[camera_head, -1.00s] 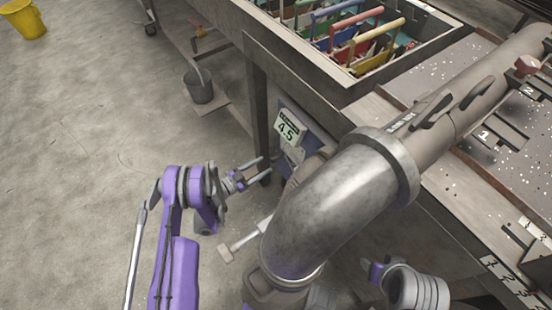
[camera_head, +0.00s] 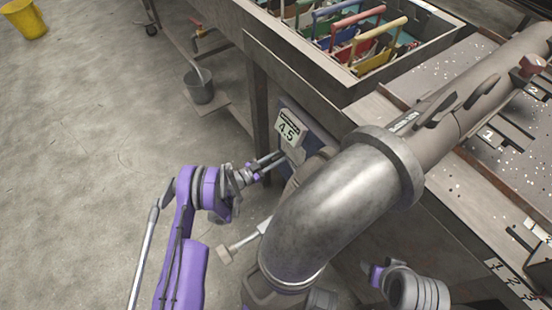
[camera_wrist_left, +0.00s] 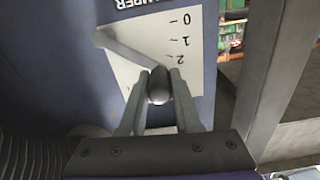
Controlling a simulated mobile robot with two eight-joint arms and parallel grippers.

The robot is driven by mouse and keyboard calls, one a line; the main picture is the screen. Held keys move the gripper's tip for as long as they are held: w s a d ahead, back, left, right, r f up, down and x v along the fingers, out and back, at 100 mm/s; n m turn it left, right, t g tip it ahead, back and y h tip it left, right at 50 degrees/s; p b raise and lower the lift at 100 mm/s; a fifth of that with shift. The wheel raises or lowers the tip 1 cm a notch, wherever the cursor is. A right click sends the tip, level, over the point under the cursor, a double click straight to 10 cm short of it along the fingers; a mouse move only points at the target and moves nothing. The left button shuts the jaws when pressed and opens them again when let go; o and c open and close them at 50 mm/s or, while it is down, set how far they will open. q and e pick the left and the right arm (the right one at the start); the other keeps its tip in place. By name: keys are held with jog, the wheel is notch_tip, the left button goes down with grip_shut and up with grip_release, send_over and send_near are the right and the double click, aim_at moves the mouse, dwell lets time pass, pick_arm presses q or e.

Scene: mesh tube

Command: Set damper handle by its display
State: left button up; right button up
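In the left wrist view the damper handle (camera_wrist_left: 125,50) is a grey lever with a dark round knob (camera_wrist_left: 160,86), over a white scale plate (camera_wrist_left: 185,75) marked 0, 1, 2. The lever slants from upper left down to the knob, below the 2. My left gripper (camera_head: 276,159) is at the panel below the display. Its fingers (camera_wrist_left: 159,80) lie against both sides of the knob.
The bench (camera_head: 357,112) with a bin of coloured-handled tools stands behind the panel. A grey post (camera_wrist_left: 270,75) rises right of the scale plate. A grey bucket (camera_head: 199,86) sits on a low shelf.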

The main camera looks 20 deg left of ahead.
pick_arm(q)
grip_shut()
dwell(1.0)
